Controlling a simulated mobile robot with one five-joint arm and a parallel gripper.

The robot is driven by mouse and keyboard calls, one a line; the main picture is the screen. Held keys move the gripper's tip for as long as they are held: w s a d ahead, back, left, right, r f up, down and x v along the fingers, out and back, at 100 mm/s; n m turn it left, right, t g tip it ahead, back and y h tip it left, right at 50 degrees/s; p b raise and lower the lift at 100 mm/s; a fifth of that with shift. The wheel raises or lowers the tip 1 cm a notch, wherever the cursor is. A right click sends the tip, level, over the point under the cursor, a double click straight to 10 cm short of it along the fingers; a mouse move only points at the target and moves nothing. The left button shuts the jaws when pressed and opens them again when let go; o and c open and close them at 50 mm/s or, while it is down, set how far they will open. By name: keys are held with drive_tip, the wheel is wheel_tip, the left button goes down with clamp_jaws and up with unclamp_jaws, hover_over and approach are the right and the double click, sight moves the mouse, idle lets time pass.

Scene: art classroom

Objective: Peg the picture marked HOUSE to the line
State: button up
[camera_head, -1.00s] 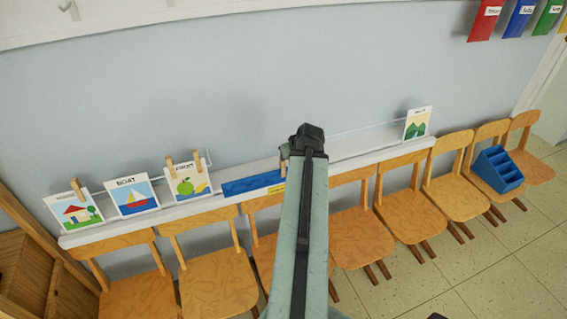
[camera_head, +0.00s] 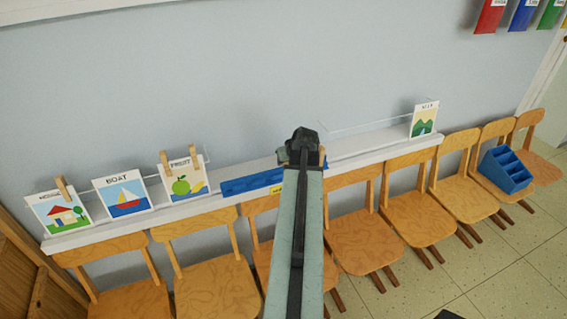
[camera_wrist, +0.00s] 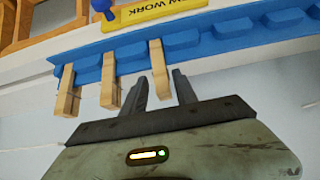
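The HOUSE picture (camera_head: 60,214), with a red-roofed house, leans at the left end of the white ledge. One wooden peg (camera_head: 66,189) is at its top edge and partly covers its label. In the wrist view, several wooden pegs hang from a blue rack (camera_wrist: 200,48). My gripper (camera_wrist: 161,76) is open, its dark fingers on either side of one peg (camera_wrist: 159,62), with small gaps showing. Another peg (camera_wrist: 127,97) is partly behind the left finger. In the head view my arm hides the fingers and part of the blue rack (camera_head: 245,184).
The BOAT picture (camera_head: 126,198) and the FRUIT picture (camera_head: 183,185), which has two pegs, stand beside HOUSE. A hills picture (camera_head: 424,121) is at the ledge's right end. A thin line (camera_head: 370,118) runs above the ledge (camera_head: 365,148). Chairs (camera_head: 405,212) stand in front.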

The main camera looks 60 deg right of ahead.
drive_tip(key=shift+w, duration=0.15)
clamp_jaws()
drive_tip(key=shift+a, duration=0.1)
drive_tip(key=shift+r+p, duration=3.15)
drive_tip(key=shift+a, duration=0.1)
drive_tip(key=shift+s+a+r+p, duration=0.25)
drive_tip(key=shift+s+a, duration=0.45)
drive_tip(key=shift+s, duration=0.3)
drive_tip(key=shift+s+a+r+p, duration=0.2)
drive_tip(key=shift+s+a, duration=0.5)
drive_tip(key=shift+s, duration=0.3)
